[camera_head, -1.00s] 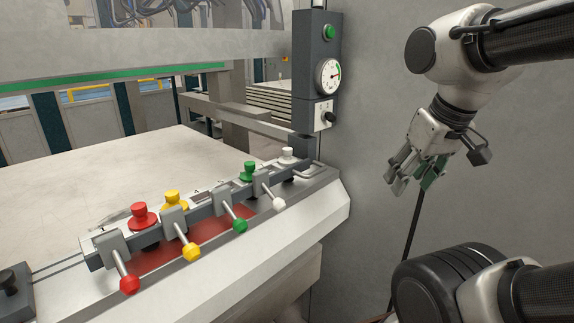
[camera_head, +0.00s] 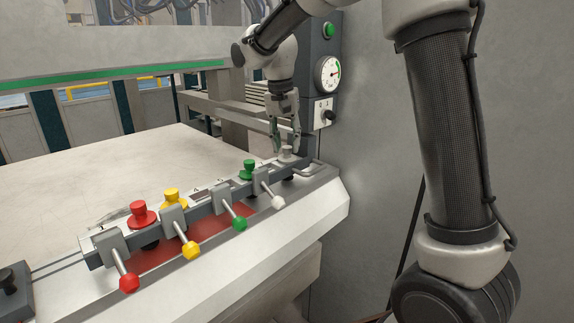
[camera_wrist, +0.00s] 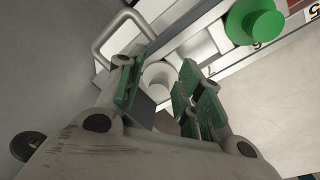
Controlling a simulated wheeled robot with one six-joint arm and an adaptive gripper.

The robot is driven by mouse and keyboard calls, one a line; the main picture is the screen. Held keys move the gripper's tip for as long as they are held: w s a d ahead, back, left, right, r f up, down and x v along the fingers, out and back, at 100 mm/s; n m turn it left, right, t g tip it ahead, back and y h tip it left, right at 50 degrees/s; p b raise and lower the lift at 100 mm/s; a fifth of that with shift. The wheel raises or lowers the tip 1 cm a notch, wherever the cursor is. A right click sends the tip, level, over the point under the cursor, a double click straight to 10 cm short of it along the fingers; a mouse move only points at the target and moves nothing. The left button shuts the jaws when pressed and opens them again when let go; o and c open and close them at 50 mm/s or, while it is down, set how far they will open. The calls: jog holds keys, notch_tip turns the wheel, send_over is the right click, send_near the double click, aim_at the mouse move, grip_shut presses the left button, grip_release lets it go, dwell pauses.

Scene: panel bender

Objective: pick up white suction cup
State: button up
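The white suction cup (camera_head: 287,152) stands at the far right end of the holder rail in the head view. In the wrist view the white cup (camera_wrist: 160,80) shows as a pale round top between the two green-padded fingers. My gripper (camera_head: 285,143) points down right over it. The fingers (camera_wrist: 158,92) are open, one on either side of the cup, with a gap visible around it. How far down they reach along the cup is hard to tell.
Green (camera_head: 248,169), yellow (camera_head: 172,199) and red (camera_head: 143,214) cups stand along the same rail. Coloured-knob levers, such as the white one (camera_head: 277,202), stick out in front. A metal handle (camera_wrist: 118,28) lies close to the fingers. A gauge post (camera_head: 322,75) stands behind.

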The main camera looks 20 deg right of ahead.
aim_at(287, 147)
jog(key=w+r+m, duration=0.3)
jog(key=r+m, duration=0.1)
jog(key=f+m, duration=0.1)
jog(key=f, duration=0.1)
jog(key=d+f+m, duration=0.1)
jog(key=f, duration=0.5)
jog(key=shift+w+d+m+t, duration=0.15)
jog(key=shift+w+m+t, duration=0.15)
jog(key=shift+w+m, duration=0.1)
jog(key=shift+c, duration=0.3)
jog(key=shift+r, duration=0.1)
grip_shut()
